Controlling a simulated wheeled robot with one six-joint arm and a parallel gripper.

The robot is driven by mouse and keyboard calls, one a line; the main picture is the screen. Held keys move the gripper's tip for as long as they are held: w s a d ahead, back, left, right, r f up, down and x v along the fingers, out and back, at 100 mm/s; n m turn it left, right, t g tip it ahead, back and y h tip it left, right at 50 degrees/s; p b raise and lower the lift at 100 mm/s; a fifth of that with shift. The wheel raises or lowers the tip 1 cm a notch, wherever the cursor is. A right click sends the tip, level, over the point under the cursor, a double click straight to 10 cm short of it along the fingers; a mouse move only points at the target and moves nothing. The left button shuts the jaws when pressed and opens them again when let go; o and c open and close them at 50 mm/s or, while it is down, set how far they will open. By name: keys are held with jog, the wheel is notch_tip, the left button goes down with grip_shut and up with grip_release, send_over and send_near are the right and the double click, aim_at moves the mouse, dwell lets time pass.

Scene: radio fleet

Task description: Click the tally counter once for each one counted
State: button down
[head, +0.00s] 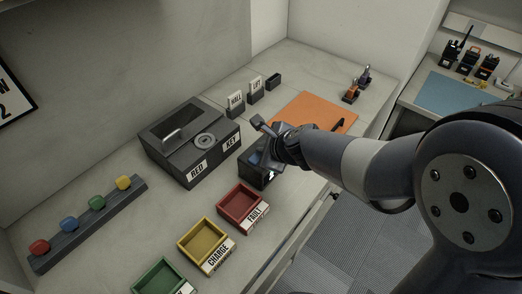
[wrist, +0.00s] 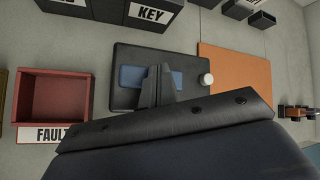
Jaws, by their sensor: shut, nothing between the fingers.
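A dark flat box that looks like the tally counter (wrist: 122,55) lies on the worktop, with a blue panel (wrist: 131,76) and a round white button (wrist: 206,79) at its right side in the wrist view. In the head view the counter (head: 256,178) is partly hidden by my gripper (head: 270,157). My gripper's shut fingers (wrist: 157,82) are over the blue panel, left of the white button, with nothing between them. I cannot tell whether they touch the box. Two small radios, one orange (head: 351,93) and one purple (head: 364,76), stand at the back of the worktop.
Red FAULT (head: 240,207), yellow CHARGE (head: 203,243) and green (head: 157,278) trays line the front. A dark RED KEY box (head: 185,150) stands behind the counter. An orange mat (head: 305,110) lies beyond. Several radios (head: 468,60) and a blue mat (head: 452,92) are on another bench.

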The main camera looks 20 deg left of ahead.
jog(key=shift+r+p, duration=0.9)
notch_tip(320, 180, up, 5)
jog(key=p, duration=0.5)
jog(key=shift+r, duration=0.1)
jog(key=shift+f, duration=0.25)
